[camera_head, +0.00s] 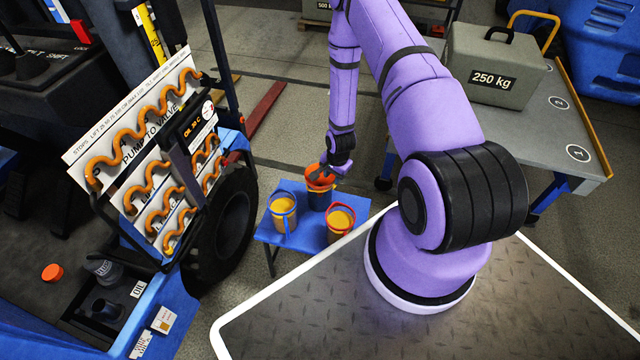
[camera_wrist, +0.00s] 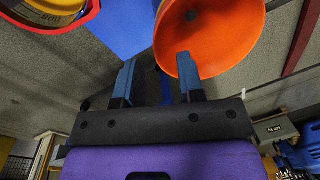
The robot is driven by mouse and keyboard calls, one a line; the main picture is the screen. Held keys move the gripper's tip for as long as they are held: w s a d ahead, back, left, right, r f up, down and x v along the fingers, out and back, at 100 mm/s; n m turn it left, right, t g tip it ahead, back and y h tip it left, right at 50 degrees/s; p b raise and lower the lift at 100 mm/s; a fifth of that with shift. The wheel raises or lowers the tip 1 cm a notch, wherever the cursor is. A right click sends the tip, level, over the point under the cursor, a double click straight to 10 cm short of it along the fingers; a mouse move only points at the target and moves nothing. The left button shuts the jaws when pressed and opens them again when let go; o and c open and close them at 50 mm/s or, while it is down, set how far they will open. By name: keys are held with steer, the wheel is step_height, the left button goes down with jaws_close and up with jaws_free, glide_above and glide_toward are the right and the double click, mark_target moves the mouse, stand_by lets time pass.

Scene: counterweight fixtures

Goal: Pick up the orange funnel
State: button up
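My gripper (camera_wrist: 155,62) is open. Its right finger overlaps the funnel's near rim in the picture, and its left finger is outside the funnel. In the head view my gripper (camera_head: 335,170) is right at the funnel and partly hides it. I cannot tell whether a finger touches it.
A black wheel (camera_head: 228,230) is close on the left. A grey table (camera_head: 545,125) with a 250 kg weight (camera_head: 495,65) stands right.

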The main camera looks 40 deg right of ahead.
steer(key=shift+w+f, duration=0.2)
steer(key=shift+f, duration=1.4)
jaws_close()
